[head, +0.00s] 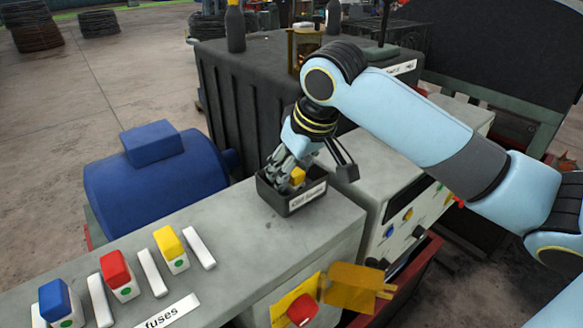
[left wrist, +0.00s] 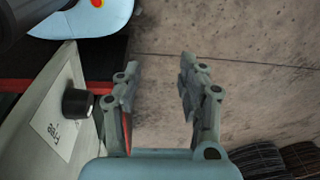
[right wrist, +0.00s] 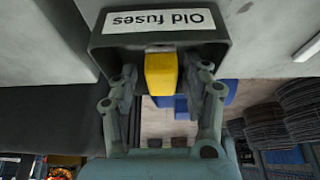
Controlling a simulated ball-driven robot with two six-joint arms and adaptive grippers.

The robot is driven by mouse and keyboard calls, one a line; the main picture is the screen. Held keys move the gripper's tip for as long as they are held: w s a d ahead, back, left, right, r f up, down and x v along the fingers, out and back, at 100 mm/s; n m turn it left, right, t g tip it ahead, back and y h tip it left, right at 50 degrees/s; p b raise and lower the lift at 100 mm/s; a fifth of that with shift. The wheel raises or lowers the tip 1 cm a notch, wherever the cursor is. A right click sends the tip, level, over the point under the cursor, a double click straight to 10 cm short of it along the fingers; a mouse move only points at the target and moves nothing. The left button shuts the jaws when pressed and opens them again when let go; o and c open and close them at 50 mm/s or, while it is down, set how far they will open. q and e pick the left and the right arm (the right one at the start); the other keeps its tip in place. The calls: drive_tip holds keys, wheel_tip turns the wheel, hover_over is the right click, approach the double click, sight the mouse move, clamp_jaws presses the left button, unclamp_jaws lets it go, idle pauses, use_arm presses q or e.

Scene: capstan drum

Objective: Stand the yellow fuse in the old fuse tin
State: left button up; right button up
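A yellow fuse (head: 298,176) is upright in the black tin labelled "Old fuses" (head: 292,202), its top above the rim. In the right wrist view the yellow fuse (right wrist: 160,75) stands out past the edge of the tin (right wrist: 104,42); its lower end is hidden. My right gripper (right wrist: 168,85) is open around this fuse, with a gap on both sides. In the head view its fingers reach down into the tin. My left gripper (left wrist: 157,80) is open and empty, away from the tin and outside the head view.
On the bench left of the tin stand blue (head: 55,300), red (head: 116,272) and another yellow fuse (head: 171,244), with white strips between them. A blue motor (head: 160,190) lies behind. A grey panel (head: 408,215) with knobs is right of the tin. Bench beside the tin is clear.

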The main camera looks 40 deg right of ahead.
drive_tip(key=shift+s+a+r, duration=0.1)
drive_tip(key=shift+r, duration=0.25)
use_arm(q)
drive_tip(key=shift+s+d+f+b, duration=0.15)
drive_tip(key=shift+s+f+b, duration=0.15)
drive_tip(key=shift+s, duration=0.1)
use_arm(e)
drive_tip(key=v, duration=1.1)
drive_tip(key=shift+s+r, duration=0.25)
drive_tip(key=shift+r, duration=0.1)
